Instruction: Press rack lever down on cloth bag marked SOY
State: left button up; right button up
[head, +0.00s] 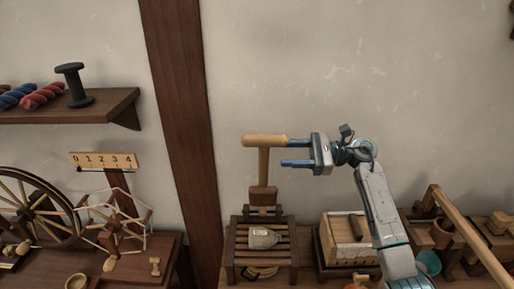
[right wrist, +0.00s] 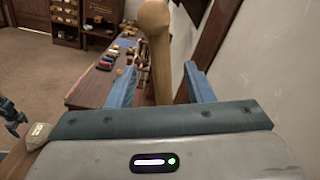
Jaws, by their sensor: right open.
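The rack lever (head: 264,141) is a wooden bar on an upright post, raised above a slatted wooden rack (head: 235,260). A grey cloth bag (head: 263,238) lies on the slats below it; its marking is too small to read. The bag also shows at the left in the right wrist view (right wrist: 38,136). My right gripper (head: 283,151) is open at the lever's right end. In the right wrist view the lever's rounded end (right wrist: 154,50) stands between the two blue fingers, with gaps beside it. A dark blue-tipped part (right wrist: 12,115) at the left edge may be my left gripper.
A wooden box (head: 345,240) stands right of the rack, below my right arm. A sloping wooden beam (head: 470,240) is farther right. A spinning wheel (head: 35,210) and yarn winder (head: 120,225) stand left, past a dark post (head: 180,130). A wall shelf (head: 70,108) is upper left.

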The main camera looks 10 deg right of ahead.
aim_at(262, 166)
jog(key=a+p, duration=0.1)
jog(key=a, duration=0.1)
jog(key=w+a+p, duration=0.1)
jog(key=a, duration=0.2)
jog(key=a+p, duration=0.2)
jog(key=shift+w+a+r, duration=0.2)
jog(key=shift+w+a, duration=0.1)
jog(key=shift+a+f, duration=0.15)
jog(key=shift+a, duration=0.45)
jog(key=shift+w, duration=0.1)
jog(key=shift+c, duration=0.9)
grip_shut()
jog(key=shift+f, duration=0.1)
